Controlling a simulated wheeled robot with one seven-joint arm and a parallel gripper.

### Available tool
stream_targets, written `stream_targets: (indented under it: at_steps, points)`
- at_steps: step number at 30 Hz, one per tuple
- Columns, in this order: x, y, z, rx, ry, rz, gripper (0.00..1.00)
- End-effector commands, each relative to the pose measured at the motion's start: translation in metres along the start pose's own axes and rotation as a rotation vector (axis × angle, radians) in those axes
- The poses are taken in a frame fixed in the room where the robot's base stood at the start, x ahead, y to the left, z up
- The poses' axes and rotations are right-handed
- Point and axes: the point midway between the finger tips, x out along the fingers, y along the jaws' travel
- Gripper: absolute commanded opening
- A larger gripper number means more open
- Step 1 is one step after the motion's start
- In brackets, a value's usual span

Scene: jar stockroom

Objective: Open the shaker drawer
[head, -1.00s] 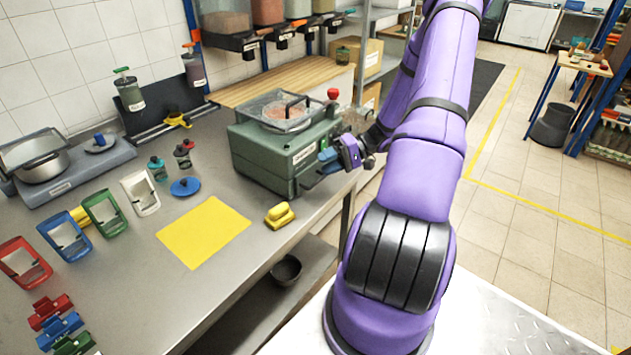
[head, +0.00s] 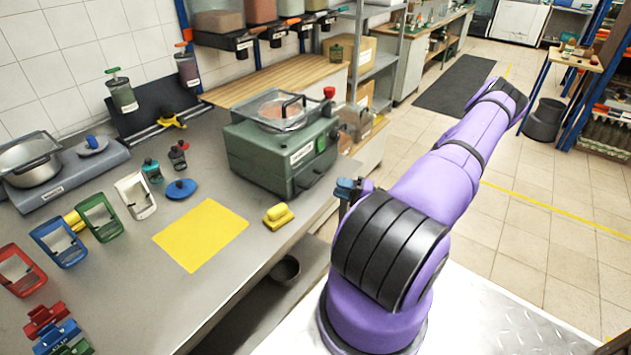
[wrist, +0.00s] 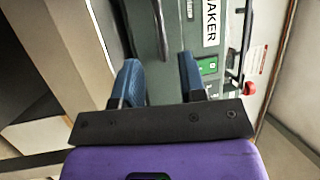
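The shaker is a green box-shaped machine (head: 262,160) with a clear lid, at the right end of the grey bench. Its drawer front, with a dark bar handle (head: 318,174), faces my arm and looks shut. In the wrist view I see part of the shaker's label (wrist: 211,22), a green button and the dark handle (wrist: 160,22). My gripper (wrist: 160,75) is open, its two blue fingers apart and empty. The handle lies ahead of the gap between them, not visibly gripped. In the head view the gripper (head: 348,188) is just off the drawer front, partly hidden by my arm.
A red knob (head: 329,92) tops the shaker's back corner. A dark bowl (head: 285,269) sits on the lower shelf.

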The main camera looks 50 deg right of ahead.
Motion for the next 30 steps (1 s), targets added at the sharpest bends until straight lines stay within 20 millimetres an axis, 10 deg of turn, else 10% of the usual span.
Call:
stream_targets:
  at_steps: [15, 27, 30]
  points:
    - [0.079, 0.000, 0.001, 0.002, -0.002, 0.000, 0.38]
    - [0.087, 0.000, 0.001, 0.001, -0.002, 0.001, 0.38]
    - [0.087, 0.000, 0.001, 0.001, -0.002, 0.001, 0.20]
